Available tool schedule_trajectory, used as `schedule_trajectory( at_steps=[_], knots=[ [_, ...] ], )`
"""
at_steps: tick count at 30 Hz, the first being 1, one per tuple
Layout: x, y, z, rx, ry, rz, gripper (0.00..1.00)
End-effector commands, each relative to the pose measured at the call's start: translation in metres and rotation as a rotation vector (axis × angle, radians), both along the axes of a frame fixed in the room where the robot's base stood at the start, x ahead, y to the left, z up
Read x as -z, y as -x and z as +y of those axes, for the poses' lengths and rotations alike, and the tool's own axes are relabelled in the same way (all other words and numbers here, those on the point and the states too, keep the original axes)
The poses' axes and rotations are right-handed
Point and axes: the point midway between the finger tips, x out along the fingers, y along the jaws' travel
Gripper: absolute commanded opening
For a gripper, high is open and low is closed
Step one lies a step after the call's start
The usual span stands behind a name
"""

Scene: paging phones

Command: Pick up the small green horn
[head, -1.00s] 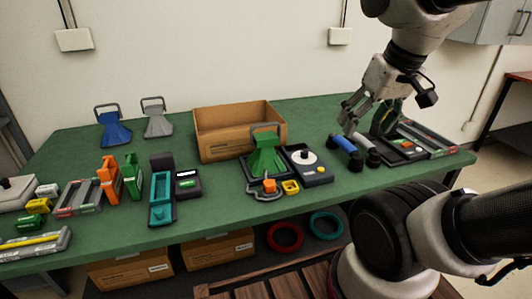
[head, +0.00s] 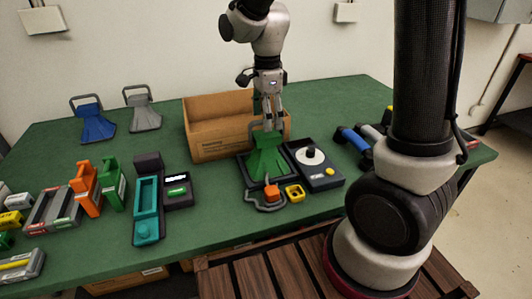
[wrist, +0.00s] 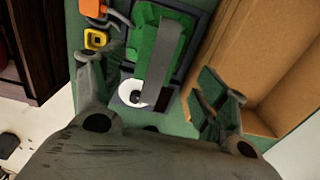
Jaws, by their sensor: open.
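The small green horn (head: 267,158) stands in a dark tray (head: 246,176) on the green table, its flared end toward me and its grey loop handle at the back. It also shows in the wrist view (wrist: 146,42), with the grey handle bar running between my fingers. My gripper (head: 268,122) points down from above, right at the handle. Its fingers in the wrist view (wrist: 153,92) are spread on either side of the handle, and I see no grip on it. The fingertips partly hide the handle in the head view.
An open cardboard box (head: 215,140) stands right behind the horn. A dark device with a white disc (head: 312,156) is close on its right. An orange part (head: 271,193) and a yellow square piece (head: 294,193) lie in front. Blue (head: 95,125) and grey (head: 143,112) horns stand back left.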

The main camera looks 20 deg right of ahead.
Motion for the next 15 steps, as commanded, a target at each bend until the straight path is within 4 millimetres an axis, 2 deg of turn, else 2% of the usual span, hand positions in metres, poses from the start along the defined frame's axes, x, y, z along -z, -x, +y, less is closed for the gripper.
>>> schedule_trajectory(
  at_steps=[9, 15],
  knots=[
    [0.047, 0.005, 0.004, -0.001, 0.001, 0.003, 0.73],
    [0.054, 0.005, 0.004, -0.001, 0.0, 0.0, 0.73]
  ],
)
